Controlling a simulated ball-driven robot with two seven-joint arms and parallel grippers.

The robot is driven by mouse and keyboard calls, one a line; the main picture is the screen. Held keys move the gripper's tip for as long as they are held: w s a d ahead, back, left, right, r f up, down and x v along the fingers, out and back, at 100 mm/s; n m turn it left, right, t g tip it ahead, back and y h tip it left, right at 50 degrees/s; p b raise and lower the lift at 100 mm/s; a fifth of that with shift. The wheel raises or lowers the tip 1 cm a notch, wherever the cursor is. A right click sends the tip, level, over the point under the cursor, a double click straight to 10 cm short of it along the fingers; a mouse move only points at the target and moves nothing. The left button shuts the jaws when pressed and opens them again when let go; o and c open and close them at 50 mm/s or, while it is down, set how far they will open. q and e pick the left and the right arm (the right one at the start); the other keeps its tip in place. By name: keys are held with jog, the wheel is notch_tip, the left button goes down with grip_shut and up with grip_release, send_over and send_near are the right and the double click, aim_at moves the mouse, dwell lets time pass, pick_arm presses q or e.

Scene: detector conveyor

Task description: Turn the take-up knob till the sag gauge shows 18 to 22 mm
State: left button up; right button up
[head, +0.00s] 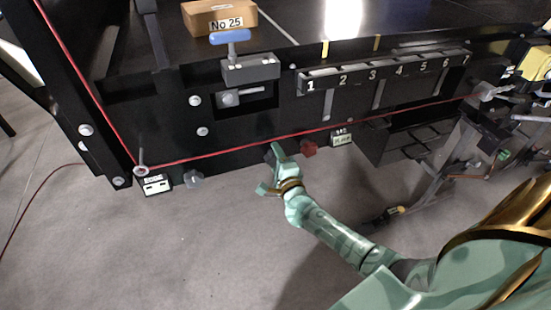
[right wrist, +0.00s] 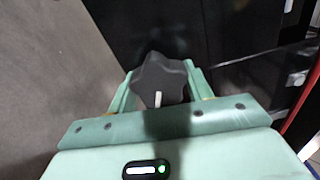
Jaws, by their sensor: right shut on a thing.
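My right gripper (head: 273,167) is at the lower edge of the black conveyor side frame in the head view. In the right wrist view its two fingers (right wrist: 160,82) are shut on a dark star-shaped knob (right wrist: 158,72), one on each side. A white mark on the knob points down toward the palm. In the head view the knob is mostly hidden by the gripper. I cannot pick out the sag gauge or read any sag value.
A red knob (head: 308,149) is just right of the gripper, and a grey knob (head: 193,180) is to the left. A red cord (head: 230,147) runs along the frame above. A blue-handled clamp (head: 229,37) and numbered slots (head: 385,78) are higher. Grey floor is open below.

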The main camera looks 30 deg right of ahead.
jog(key=m, duration=0.3)
jog(key=m+b, duration=0.1)
jog(key=m, duration=0.1)
jog(key=shift+f+m, duration=0.3)
jog(key=m+b, duration=0.1)
jog(key=m, duration=0.3)
jog(key=shift+m+b, duration=0.3)
jog(key=m+b, duration=0.2)
jog(key=m, duration=0.3)
jog(key=shift+a+f, duration=0.15)
jog(key=shift+a+m+b, duration=0.1)
jog(key=shift+m+b, duration=0.65)
jog(key=shift+m, duration=1.65)
jog(key=o, duration=1)
jog(key=shift+r, duration=0.2)
